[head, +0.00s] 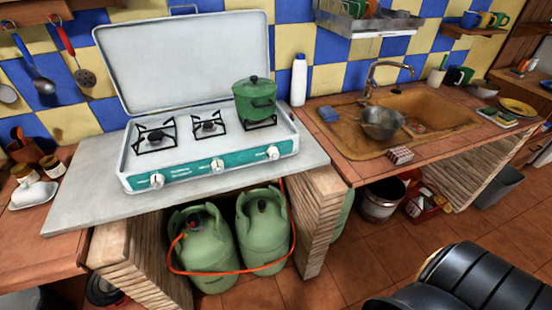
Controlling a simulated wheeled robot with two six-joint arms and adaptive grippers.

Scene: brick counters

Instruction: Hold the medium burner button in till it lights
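A white camping stove (208,190) with a raised lid (185,60) stands on a grey slab. Its teal front panel (190,172) carries a left knob (156,181), a middle knob (217,166) and a right knob (273,153). Above are a left burner (155,135), a middle burner (208,126) and a right burner under a green lidded pot (255,99). Size labels are too small to read, so I cannot tell which knob is the medium one. I see no flame on the left or middle burner. Neither of my grippers is in view.
The grey slab (90,205) has bare room left of the stove. Green gas bottles (262,230) with an orange hose (210,272) stand below. A sink (440,112) with a metal bowl (381,123) is to the right. Utensils hang on the left wall.

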